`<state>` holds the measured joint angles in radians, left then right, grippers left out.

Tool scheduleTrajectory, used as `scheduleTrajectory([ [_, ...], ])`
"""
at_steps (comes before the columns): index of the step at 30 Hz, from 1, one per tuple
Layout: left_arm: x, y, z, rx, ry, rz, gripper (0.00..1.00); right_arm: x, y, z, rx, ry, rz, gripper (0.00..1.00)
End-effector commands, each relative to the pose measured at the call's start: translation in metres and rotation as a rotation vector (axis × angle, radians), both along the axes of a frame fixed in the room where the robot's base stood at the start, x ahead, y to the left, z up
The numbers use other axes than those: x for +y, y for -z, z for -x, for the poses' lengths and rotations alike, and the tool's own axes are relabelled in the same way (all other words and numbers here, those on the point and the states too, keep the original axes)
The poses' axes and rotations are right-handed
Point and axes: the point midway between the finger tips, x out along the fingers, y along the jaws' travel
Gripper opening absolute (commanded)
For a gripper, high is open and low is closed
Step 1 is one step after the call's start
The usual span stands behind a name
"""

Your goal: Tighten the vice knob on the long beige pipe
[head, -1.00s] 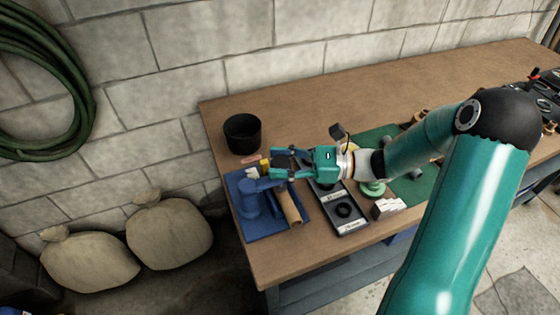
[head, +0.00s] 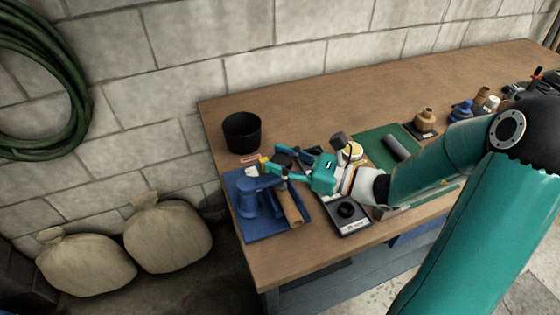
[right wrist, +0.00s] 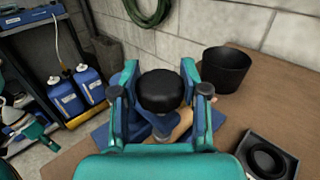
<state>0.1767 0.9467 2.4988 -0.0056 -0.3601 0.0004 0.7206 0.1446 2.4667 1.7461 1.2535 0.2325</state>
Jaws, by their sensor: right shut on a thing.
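The blue vice (head: 249,202) stands on a blue mat at the left end of the workbench. The long beige pipe (head: 290,207) lies at the vice, its near end sticking out toward the bench's front edge. My right gripper (head: 274,161) is over the far side of the vice, shut on the black vice knob (right wrist: 161,90). In the right wrist view its two teal fingers stand on either side of the knob, and part of the pipe (right wrist: 184,122) shows behind the right finger. The jaw's hold on the pipe is hidden.
A black bucket (head: 242,132) stands behind the vice. A green mat (head: 385,142) and brass and blue fittings lie farther right. Two sacks (head: 168,232) rest on the floor at left.

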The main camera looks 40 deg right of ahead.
Motion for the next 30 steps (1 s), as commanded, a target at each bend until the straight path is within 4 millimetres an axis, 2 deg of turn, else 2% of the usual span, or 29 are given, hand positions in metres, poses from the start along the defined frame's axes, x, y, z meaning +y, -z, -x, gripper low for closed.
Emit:
scheduleTrajectory([
  [3, 0.0, -0.001, 0.0, 0.0, 0.0, 0.0, 0.0, -0.001, -0.002, -0.001, -0.004, 0.002, 0.0, 0.1],
  [4, 0.0, -0.001, 0.0, 0.0, 0.0, 0.0, 0.0, -0.001, -0.002, -0.001, -0.004, 0.002, 0.0, 0.48],
  [8, 0.0, -0.001, 0.0, 0.0, 0.0, 0.0, 0.0, -0.001, -0.002, -0.001, -0.004, 0.001, 0.0, 0.69],
  [20, 0.0, -0.001, 0.0, 0.0, 0.0, 0.0, 0.0, -0.002, -0.001, 0.002, -0.001, 0.0, -0.001, 0.71],
  [26, 0.0, -0.001, 0.0, 0.0, 0.0, 0.0, 0.0, -0.015, 0.0, 0.019, 0.0, 0.005, 0.0, 0.71],
  [30, 0.0, -0.001, 0.0, 0.0, 0.0, 0.0, 0.0, -0.029, 0.0, 0.04, -0.001, 0.007, 0.001, 0.71],
])
